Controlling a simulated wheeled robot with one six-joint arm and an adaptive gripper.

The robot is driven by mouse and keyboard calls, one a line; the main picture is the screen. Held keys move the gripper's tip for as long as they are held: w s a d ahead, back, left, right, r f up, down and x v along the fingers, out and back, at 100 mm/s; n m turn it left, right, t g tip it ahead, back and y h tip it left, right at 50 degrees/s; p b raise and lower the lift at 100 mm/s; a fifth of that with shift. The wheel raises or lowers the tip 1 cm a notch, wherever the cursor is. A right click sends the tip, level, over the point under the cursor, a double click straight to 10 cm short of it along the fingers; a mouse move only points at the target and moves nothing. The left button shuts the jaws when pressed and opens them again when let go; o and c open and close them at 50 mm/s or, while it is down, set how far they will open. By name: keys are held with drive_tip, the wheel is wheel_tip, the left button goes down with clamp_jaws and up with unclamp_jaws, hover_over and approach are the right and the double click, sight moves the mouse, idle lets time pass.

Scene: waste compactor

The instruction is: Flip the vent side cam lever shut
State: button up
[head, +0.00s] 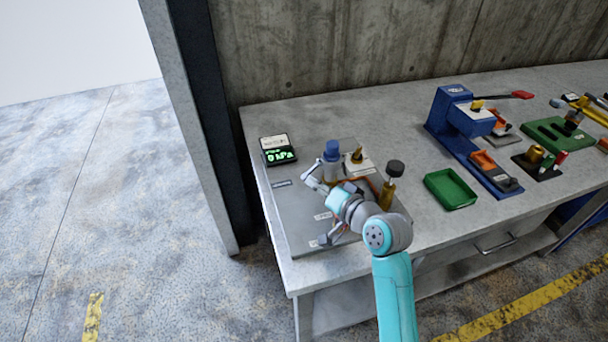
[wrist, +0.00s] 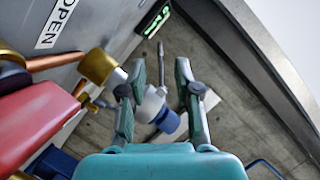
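My gripper (head: 316,204) is over the grey plate (head: 290,222) at the bench's left end. Its fingers are spread. In the wrist view my gripper (wrist: 160,72) is open, with a white fitting with a blue cap (wrist: 168,121) and a thin grey rod (wrist: 160,58) showing between the fingers; I cannot tell contact. The blue-capped fitting (head: 332,151) stands behind my gripper in the head view. A red handle (wrist: 35,118) and a brass cylinder (wrist: 97,66) are at the wrist view's left, beside an OPEN label (wrist: 57,22). I cannot tell which part is the vent side cam lever.
A display reading 0 kPa (head: 279,150) stands at the back left. A black-knobbed brass post (head: 388,190) is close right of my arm. A green tray (head: 450,188) and a blue press (head: 452,115) are farther right.

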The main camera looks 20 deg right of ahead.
sight(305, 175)
drive_tip(key=x, duration=0.6)
drive_tip(key=shift+w+f, duration=0.1)
drive_tip(key=shift+w, duration=0.15)
clamp_jaws()
